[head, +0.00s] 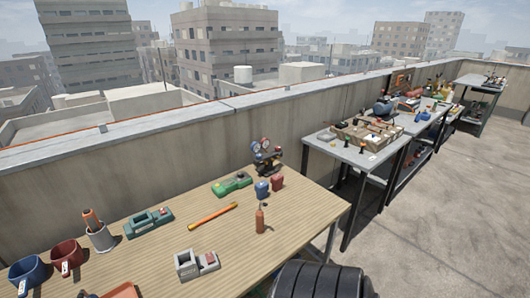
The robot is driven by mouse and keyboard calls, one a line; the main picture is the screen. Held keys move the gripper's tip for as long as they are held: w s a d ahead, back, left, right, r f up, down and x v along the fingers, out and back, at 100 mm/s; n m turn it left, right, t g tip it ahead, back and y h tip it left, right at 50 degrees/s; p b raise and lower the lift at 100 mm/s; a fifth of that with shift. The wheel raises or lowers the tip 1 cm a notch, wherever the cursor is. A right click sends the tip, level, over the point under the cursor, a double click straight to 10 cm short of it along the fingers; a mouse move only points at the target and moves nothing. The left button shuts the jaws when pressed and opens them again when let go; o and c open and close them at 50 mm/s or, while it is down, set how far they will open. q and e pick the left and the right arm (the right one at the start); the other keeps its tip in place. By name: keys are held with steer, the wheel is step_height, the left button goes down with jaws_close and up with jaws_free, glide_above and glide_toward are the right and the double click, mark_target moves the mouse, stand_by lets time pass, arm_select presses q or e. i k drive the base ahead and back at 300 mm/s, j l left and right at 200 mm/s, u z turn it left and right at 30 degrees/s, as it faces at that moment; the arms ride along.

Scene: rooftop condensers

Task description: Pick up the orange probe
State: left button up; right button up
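A thin orange rod (213,214) with yellowish ends lies flat on the wooden table (165,268), near its middle; it looks like the orange probe. Another orange piece (91,218) stands upright in a grey cup (101,238) at the left. I cannot tell what it is. Neither of my grippers shows in the head view.
Around the rod are a green device (231,184), a grey-green device (149,222), a grey block unit (196,264) and an orange-brown bottle (260,220). Blue and red mugs (67,256) stand at the left. A gauge set (266,155) stands behind. Concrete floor is open at right.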

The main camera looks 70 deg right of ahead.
mark_target(259, 214)
steer(key=z, duration=2.1)
